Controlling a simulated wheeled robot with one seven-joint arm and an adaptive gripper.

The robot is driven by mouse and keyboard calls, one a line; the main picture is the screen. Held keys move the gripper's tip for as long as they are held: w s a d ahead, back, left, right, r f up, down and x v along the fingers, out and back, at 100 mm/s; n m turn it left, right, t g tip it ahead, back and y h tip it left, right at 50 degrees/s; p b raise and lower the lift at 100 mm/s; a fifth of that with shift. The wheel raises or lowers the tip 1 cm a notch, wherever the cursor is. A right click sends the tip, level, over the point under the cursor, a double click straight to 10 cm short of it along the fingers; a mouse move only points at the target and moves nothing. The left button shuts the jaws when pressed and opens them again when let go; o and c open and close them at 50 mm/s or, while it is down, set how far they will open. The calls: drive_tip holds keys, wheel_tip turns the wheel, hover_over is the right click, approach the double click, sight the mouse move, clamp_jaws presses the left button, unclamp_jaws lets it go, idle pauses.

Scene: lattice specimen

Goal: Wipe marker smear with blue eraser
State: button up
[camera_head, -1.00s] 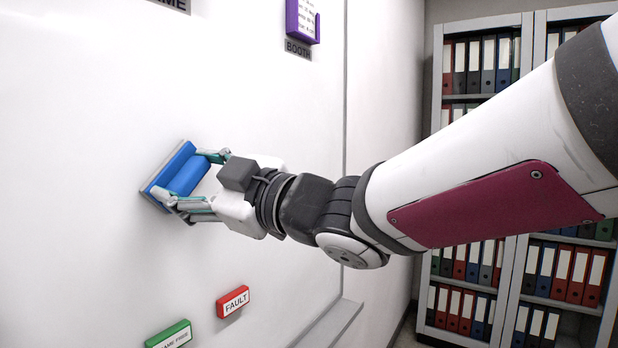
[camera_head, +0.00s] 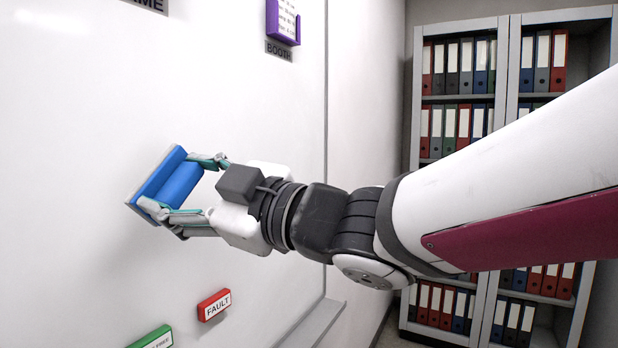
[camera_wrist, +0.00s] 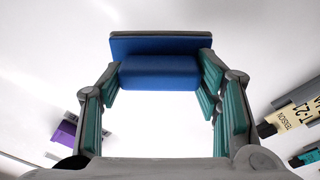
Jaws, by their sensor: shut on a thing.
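The blue eraser (camera_head: 172,184) is held by its sides between the two fingers of my gripper (camera_head: 188,190). It has a blue body and a grey pad on the side facing the whiteboard (camera_head: 70,200). The pad is at or very near the board; I cannot tell if it touches. In the wrist view the eraser (camera_wrist: 160,71) sits level across both fingertips of my gripper (camera_wrist: 158,78). I see no marker smear in these frames; the eraser and gripper may hide it.
A red FAULT magnet (camera_head: 214,305) and a green magnet (camera_head: 152,338) are low on the board. A purple holder (camera_head: 283,22) is above a BOOTH label (camera_head: 279,49). A grey ledge (camera_head: 314,325) runs along the bottom right. Binder shelves (camera_head: 505,20) stand behind at right.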

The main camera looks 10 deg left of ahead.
drive_tip(key=shift+v, duration=0.85)
drive_tip(key=shift+p+v, duration=0.45)
drive_tip(key=shift+v, duration=1.05)
drive_tip(key=shift+r, duration=0.2)
